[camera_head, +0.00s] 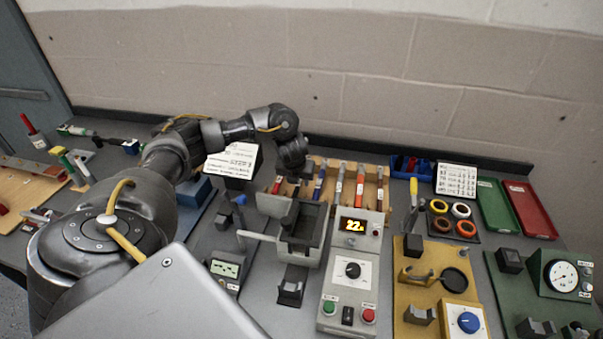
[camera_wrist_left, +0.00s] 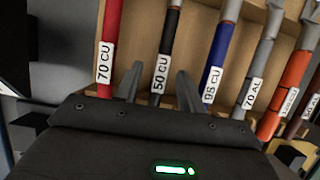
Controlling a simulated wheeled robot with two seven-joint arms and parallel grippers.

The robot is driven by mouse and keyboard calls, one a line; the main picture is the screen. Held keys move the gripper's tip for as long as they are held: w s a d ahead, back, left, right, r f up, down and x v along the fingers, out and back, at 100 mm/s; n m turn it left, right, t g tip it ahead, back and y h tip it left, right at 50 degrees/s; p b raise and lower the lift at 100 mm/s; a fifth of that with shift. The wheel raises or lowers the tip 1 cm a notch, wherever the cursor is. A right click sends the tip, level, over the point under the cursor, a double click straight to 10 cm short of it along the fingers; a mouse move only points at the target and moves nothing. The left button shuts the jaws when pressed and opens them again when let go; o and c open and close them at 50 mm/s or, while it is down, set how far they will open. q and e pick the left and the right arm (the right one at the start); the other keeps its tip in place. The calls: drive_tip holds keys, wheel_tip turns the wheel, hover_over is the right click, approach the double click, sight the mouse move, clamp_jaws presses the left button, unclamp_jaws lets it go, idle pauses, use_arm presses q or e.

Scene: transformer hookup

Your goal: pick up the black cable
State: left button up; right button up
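The black cable (camera_wrist_left: 170,45) carries a white "50 CU" label and stands in a wooden rack between a red cable (camera_wrist_left: 110,40) and a blue cable (camera_wrist_left: 215,70). In the left wrist view my left gripper (camera_wrist_left: 159,74) is open, with one finger on each side of the black cable's line. I cannot tell whether the fingers touch it or how deep they reach. In the head view my left gripper (camera_head: 299,172) hangs over the left part of the rack and hides much of the black cable. My right gripper is not in view.
The wooden rack (camera_head: 326,163) also holds grey, orange and dark red cables to the right. In front stand a grey open-topped device (camera_head: 302,232) and a unit with a lit display (camera_head: 352,268). Tape rolls, a green tray (camera_head: 497,205) and a red tray (camera_head: 530,210) lie right.

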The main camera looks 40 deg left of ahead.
use_arm(q)
drive_tip(key=shift+d, duration=0.1)
drive_tip(key=shift+c, duration=0.9)
clamp_jaws()
drive_tip(key=shift+r, duration=0.1)
